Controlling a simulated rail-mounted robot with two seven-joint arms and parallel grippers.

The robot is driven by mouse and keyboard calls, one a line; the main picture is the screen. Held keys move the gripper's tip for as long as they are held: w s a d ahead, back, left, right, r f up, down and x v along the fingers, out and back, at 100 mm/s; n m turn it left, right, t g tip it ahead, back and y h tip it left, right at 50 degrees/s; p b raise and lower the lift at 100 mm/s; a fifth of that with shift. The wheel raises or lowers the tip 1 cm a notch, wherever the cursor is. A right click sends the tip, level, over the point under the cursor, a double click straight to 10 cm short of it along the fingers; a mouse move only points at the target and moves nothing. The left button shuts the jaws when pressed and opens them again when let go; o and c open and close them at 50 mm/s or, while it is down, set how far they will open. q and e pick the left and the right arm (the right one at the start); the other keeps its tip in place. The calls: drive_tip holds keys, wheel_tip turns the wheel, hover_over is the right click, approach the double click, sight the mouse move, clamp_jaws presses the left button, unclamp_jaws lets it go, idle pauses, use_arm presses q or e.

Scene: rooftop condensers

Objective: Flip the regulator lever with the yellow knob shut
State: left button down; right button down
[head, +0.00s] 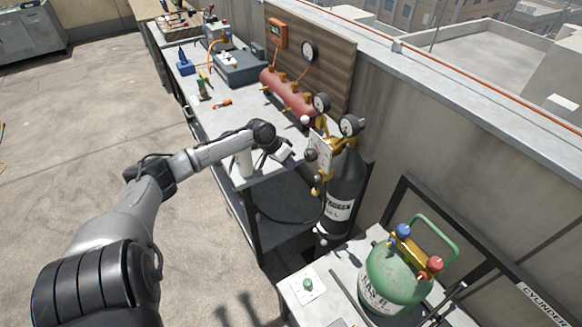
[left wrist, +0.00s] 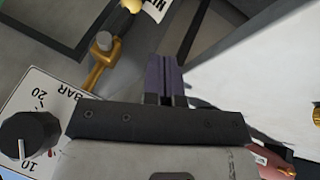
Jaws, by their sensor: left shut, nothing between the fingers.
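The regulator panel (head: 319,150) is a white plate with brass fittings beside the black gas cylinder (head: 345,175). A small yellow knob (head: 316,191) shows low beside the panel in the head view. In the left wrist view a rounded yellow piece (left wrist: 132,5) is cut by the top edge; I cannot tell if it is the same knob. A brass lever with a grey end (left wrist: 97,66) shows left of the fingers. My left gripper (head: 308,174) is shut and empty close to the regulator; its dark fingers (left wrist: 165,75) show no clear contact. My right gripper is not in view.
Two round gauges (head: 350,125) stand above the panel. A black dial (left wrist: 28,135) sits on the marked plate. A workbench (head: 205,110) with a red manifold (head: 287,95) lies behind. A green tank (head: 398,275) stands at the front right. The floor at left is clear.

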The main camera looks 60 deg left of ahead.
sight(316, 187)
use_arm(q)
drive_tip(key=w+d+f+b, duration=0.3)
drive_tip(key=w+d+f, duration=0.1)
drive_tip(key=f, duration=0.4)
drive_tip(key=shift+w+d, duration=0.4)
drive_tip(key=shift+w, duration=0.05)
drive_tip(key=shift+w+d, duration=0.1)
